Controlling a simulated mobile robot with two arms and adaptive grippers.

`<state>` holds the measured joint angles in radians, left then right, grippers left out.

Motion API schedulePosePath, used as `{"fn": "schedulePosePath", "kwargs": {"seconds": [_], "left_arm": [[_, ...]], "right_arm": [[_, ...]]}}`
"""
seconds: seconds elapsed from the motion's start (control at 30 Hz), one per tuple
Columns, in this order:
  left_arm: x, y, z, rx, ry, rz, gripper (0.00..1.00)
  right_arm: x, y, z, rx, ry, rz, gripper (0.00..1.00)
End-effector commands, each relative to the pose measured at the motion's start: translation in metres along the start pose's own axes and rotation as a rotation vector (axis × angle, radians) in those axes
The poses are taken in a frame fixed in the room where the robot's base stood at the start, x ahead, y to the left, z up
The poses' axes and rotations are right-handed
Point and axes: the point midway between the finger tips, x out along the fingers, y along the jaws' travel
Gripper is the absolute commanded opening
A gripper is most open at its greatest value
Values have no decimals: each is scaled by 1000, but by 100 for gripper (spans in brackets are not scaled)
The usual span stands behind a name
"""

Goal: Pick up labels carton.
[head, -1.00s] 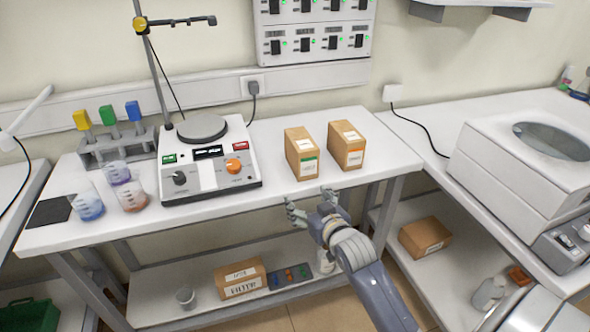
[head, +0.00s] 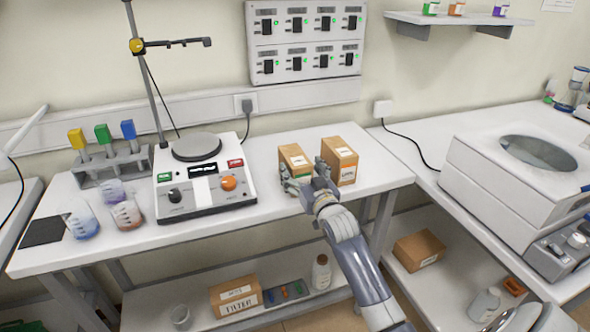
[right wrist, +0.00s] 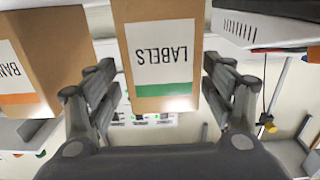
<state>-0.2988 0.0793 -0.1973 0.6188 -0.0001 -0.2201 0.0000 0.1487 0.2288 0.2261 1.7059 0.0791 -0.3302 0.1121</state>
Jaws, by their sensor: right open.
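The labels carton (head: 293,155) is a brown box with a green stripe, standing upright on the white table. In the right wrist view the labels carton (right wrist: 160,42) appears upside down, its white "LABELS" label facing the camera. My right gripper (head: 305,178) is open at the carton's near side and hides its lower front. In the right wrist view the fingers of the right gripper (right wrist: 158,85) lie on either side of the carton, with visible gaps. My left gripper is not in view.
A second brown carton (head: 341,158) with an orange stripe stands close to the right. It also shows in the right wrist view (right wrist: 45,50). A hotplate stirrer (head: 205,185) stands to the left. Beakers (head: 83,222) and a rack (head: 112,168) are farther left.

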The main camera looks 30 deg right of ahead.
Motion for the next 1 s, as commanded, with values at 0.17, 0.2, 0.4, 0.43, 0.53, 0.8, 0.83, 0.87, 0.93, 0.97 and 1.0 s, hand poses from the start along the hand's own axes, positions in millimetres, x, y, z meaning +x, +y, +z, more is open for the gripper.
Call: {"fn": "schedulePosePath", "kwargs": {"seconds": [0.17,0.2,0.4,0.43,0.53,0.8,0.83,0.87,0.93,0.97,1.0], "left_arm": [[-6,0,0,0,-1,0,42],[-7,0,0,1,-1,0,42],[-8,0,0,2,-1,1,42],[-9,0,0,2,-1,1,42],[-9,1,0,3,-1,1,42],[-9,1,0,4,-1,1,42],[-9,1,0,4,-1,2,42],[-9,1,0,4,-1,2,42],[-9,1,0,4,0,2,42],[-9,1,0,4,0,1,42],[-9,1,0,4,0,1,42]], "right_arm": [[21,-2,0,1,0,1,75],[25,-2,2,1,-1,1,75],[44,-3,3,0,-1,0,75],[46,-3,3,0,-1,0,75],[48,-3,3,0,0,0,75],[48,-3,3,-1,0,0,59],[48,-3,3,0,0,0,52],[48,-3,4,0,0,0,46],[48,-3,4,0,0,0,30],[48,-3,4,0,0,0,25],[48,-3,4,0,0,0,25]]}}
